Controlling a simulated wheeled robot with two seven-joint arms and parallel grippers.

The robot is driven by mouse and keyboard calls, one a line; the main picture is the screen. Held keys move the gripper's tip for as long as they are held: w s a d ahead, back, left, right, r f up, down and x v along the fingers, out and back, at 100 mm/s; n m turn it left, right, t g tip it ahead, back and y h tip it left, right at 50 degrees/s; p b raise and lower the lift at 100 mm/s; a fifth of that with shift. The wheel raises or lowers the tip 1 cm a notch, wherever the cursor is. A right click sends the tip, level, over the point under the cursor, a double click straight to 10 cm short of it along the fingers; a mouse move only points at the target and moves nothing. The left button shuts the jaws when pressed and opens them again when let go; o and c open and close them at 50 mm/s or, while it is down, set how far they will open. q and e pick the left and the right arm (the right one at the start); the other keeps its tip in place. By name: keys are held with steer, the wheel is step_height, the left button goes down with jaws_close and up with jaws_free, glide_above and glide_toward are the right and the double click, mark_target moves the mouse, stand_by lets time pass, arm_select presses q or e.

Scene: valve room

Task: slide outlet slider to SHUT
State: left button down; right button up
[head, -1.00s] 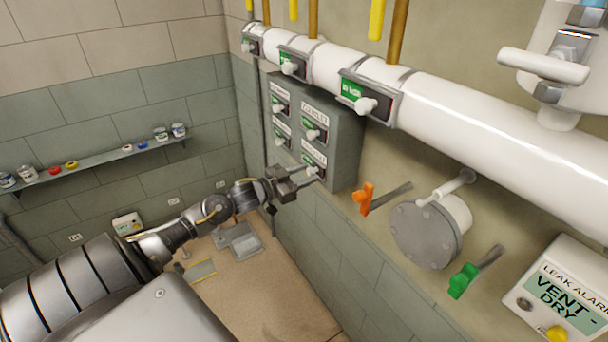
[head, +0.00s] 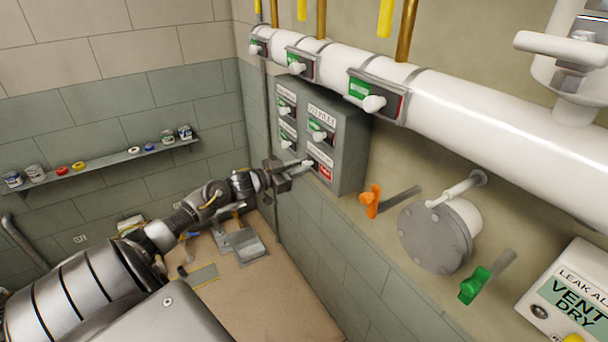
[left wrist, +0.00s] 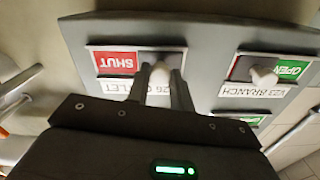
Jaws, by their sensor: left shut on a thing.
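The outlet slider is at the lower right of a grey panel (head: 349,150) on the wall. Its white knob (left wrist: 160,76) sits between the fingers of my left gripper (left wrist: 159,92) in the left wrist view. That view is upside down, and a finger covers part of the label ending in OUTLET. The red SHUT field (left wrist: 117,62) is uncovered beside the knob. In the head view the red field (head: 326,172) shows right of my left gripper (head: 303,166), which is shut on the knob at the slot's left. My right gripper is not in view.
Another slider, V23 BRANCH (left wrist: 264,76), shows green OPEN close by. Other sliders sit on the panel and on the white pipe (head: 470,115) above. An orange handle (head: 371,200) and a green handle (head: 474,286) stick out to the right.

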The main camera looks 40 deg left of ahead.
arm_select(q)
steer(key=c, duration=1.6)
jaws_free()
steer(key=shift+a+r, duration=0.15)
steer(key=shift+a, duration=0.05)
steer(key=o, duration=0.4)
steer(key=shift+a, duration=0.1)
steer(key=shift+s+f, duration=0.2)
steer(key=shift+s, duration=0.05)
steer(key=b+v, duration=0.2)
steer(key=v, duration=0.8)
steer(key=shift+b, duration=0.4)
steer(key=shift+a, duration=0.1)
